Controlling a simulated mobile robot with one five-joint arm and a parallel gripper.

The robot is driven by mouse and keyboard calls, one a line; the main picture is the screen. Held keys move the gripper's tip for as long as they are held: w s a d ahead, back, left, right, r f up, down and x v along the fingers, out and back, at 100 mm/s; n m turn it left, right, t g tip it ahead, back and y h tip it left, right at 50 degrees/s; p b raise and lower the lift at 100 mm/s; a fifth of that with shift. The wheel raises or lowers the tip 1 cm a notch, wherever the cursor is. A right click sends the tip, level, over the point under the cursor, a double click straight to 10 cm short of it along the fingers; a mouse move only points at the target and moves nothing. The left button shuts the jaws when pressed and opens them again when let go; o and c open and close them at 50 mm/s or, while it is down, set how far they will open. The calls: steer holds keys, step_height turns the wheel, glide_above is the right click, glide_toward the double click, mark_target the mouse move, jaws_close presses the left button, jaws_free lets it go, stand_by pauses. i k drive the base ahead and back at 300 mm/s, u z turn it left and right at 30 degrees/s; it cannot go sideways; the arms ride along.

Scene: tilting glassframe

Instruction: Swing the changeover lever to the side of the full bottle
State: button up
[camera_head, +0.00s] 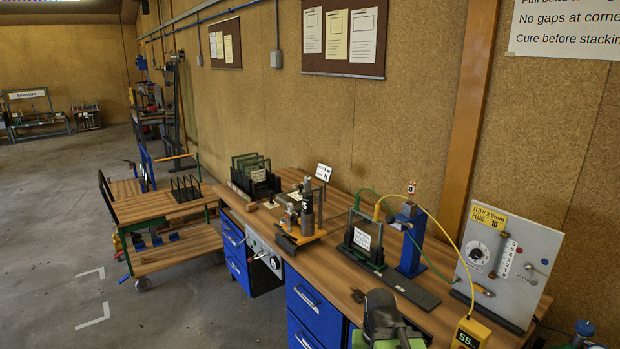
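A pale grey panel (545,245) stands tilted at the right end of the workbench. It carries a round dial (477,253), a white scale (507,258), small red and blue parts at the right, and a small yellow handle-like part (483,290) low on its face. I cannot tell whether this part is the changeover lever, or which way it points. A blue-topped object (585,328) at the bottom right edge is mostly cut off; I cannot tell whether it is a bottle or how full it is.
The wooden workbench (335,262) runs along the wall, with blue drawers (313,308) beneath. A blue stand (411,238) with hoses and a yellow meter (468,334) are on it.

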mark_target(533, 280)
steer(key=z, duration=0.05)
steer(key=k, duration=1.35)
steer(key=z, duration=0.35)
steer(key=i, duration=1.8)
steer(key=u, duration=0.5)
